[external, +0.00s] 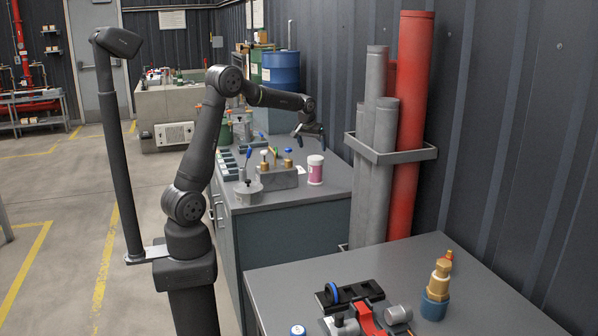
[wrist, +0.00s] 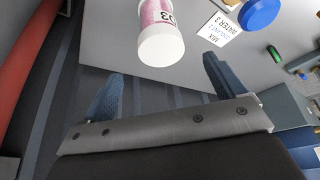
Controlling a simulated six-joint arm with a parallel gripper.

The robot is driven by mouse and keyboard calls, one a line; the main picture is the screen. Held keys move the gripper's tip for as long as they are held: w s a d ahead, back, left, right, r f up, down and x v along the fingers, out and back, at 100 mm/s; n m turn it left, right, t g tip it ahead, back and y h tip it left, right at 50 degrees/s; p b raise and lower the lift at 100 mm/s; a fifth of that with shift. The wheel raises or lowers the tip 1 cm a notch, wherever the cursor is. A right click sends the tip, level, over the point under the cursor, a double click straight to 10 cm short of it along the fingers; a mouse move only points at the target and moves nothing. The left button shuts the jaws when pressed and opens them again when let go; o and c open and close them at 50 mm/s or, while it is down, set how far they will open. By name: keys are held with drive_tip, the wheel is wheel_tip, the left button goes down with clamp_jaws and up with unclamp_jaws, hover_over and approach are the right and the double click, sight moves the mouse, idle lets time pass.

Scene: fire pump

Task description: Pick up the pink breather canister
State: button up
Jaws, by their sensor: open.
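The pink breather canister (external: 315,172) stands upright near the right edge of the far grey bench, its pink body between white ends. In the wrist view the canister (wrist: 159,32) shows at the top centre, white lid towards me, with part of a printed number on it. My gripper (external: 312,130) is above the bench, over and slightly left of the canister. In the wrist view my gripper (wrist: 160,75) has its two fingers spread wide apart and nothing between them. The canister lies beyond the fingertips, apart from them.
A grey block with coloured valves (external: 278,176) stands just left of the canister. A printed label (wrist: 220,28) lies beside it, with a blue cap (wrist: 259,13) close by. Grey and red pipes (external: 408,125) stand against the wall to the right. The nearer bench (external: 290,280) holds other parts.

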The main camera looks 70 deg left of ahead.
sight(316, 164)
drive_tip(key=x, duration=1.2)
drive_tip(key=shift+s+f, duration=0.1)
drive_tip(key=shift+d, duration=0.1)
drive_tip(key=c, duration=1.3)
